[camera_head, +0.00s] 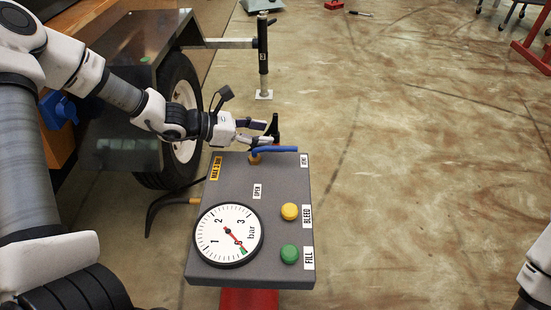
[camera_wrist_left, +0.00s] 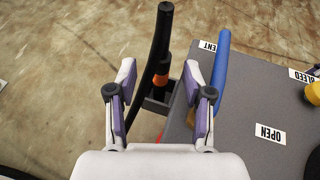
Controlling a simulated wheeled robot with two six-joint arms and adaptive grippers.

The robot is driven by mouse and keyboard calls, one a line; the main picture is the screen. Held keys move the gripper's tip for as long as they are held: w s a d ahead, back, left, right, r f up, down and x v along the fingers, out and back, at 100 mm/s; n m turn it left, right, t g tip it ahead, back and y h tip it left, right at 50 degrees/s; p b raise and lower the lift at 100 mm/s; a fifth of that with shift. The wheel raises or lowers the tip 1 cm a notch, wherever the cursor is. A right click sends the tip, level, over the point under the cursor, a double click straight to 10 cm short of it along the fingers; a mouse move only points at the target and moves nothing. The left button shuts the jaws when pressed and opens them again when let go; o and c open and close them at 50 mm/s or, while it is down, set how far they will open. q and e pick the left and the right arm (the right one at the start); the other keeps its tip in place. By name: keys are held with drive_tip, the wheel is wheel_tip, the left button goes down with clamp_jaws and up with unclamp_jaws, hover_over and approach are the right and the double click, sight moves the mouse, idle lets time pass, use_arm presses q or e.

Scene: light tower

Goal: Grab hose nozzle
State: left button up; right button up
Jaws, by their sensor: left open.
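The hose nozzle (camera_head: 275,127) is a black piece standing at the far edge of the grey gauge box (camera_head: 233,185). In the left wrist view the nozzle (camera_wrist_left: 162,38) is a dark tube with an orange collar (camera_wrist_left: 161,79), in a dark holder (camera_wrist_left: 157,104) on the box's side. My left gripper (camera_head: 267,134) is open; its purple-padded fingers (camera_wrist_left: 159,72) lie on either side of the nozzle, with visible gaps. Whether the nozzle is at fingertip depth is hard to tell. Of my right arm only a part shows at the right edge; its gripper is out of view.
A blue lever (camera_head: 274,149) lies close beside the nozzle. The box carries a gauge (camera_head: 229,235), a yellow button (camera_head: 290,211) and a green button (camera_head: 289,254). A wheel (camera_head: 181,115) stands behind my left arm. A black post (camera_head: 263,50) rises farther back. The floor to the right is mostly clear.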

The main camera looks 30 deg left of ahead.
sight(276, 133)
use_arm(q)
drive_tip(key=b+x, duration=0.2)
drive_tip(key=x, duration=0.2)
drive_tip(key=shift+d+f, duration=0.15)
drive_tip(key=shift+f, duration=0.15)
drive_tip(key=shift+w+d, duration=0.1)
drive_tip(key=shift+r, duration=0.15)
clamp_jaws()
